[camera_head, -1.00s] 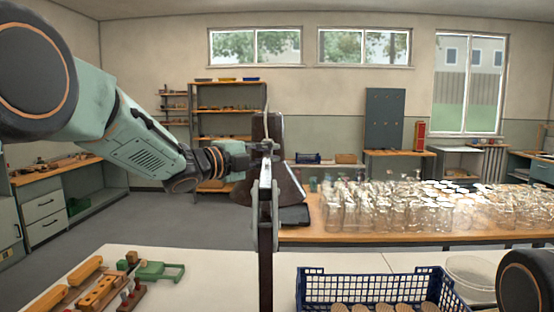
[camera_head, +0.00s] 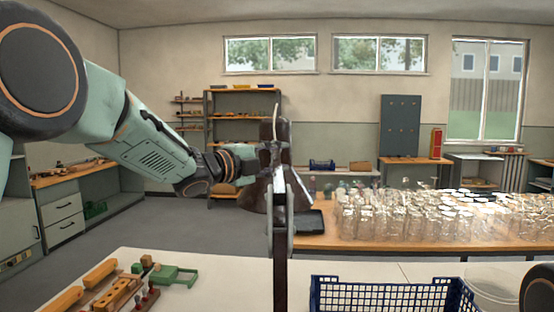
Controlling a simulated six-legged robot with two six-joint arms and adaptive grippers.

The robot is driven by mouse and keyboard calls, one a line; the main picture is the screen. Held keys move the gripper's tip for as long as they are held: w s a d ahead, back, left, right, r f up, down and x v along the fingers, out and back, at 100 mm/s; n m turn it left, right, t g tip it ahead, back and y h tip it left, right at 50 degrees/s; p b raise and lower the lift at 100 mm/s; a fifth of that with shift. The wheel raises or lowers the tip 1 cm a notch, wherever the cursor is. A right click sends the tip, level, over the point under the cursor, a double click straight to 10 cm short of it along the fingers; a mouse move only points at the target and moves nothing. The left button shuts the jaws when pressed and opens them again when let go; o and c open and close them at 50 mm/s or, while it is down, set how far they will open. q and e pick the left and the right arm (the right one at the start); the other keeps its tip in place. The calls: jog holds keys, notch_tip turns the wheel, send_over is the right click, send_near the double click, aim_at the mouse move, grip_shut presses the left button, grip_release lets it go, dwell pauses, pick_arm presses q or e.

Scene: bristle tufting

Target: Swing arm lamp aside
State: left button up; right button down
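The arm lamp (camera_head: 280,250) shows as a thin dark upright post with a pale jointed upper part, rising from the front bench at the middle of the view. My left gripper (camera_head: 270,158) reaches in from the left at the upper part of the lamp. Its fingers overlap the lamp and the dark shape behind, so I cannot tell whether they touch or close on it. A dark brown, flared shape (camera_head: 270,190) stands behind the post; I cannot tell if it is part of the lamp. My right gripper is out of view.
A blue crate (camera_head: 390,296) stands at the front right of the white bench (camera_head: 225,275). Wooden blocks and a green tool (camera_head: 172,276) lie at the front left. Many clear glass jars (camera_head: 440,215) crowd the wooden table behind.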

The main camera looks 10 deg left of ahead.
pick_arm(q)
jog(key=shift+s, duration=0.15)
jog(key=v, duration=1.1)
jog(key=shift+s+a, duration=0.25)
jog(key=shift+s, duration=0.1)
jog(key=shift+a+f, duration=0.1)
jog(key=shift+f, duration=0.1)
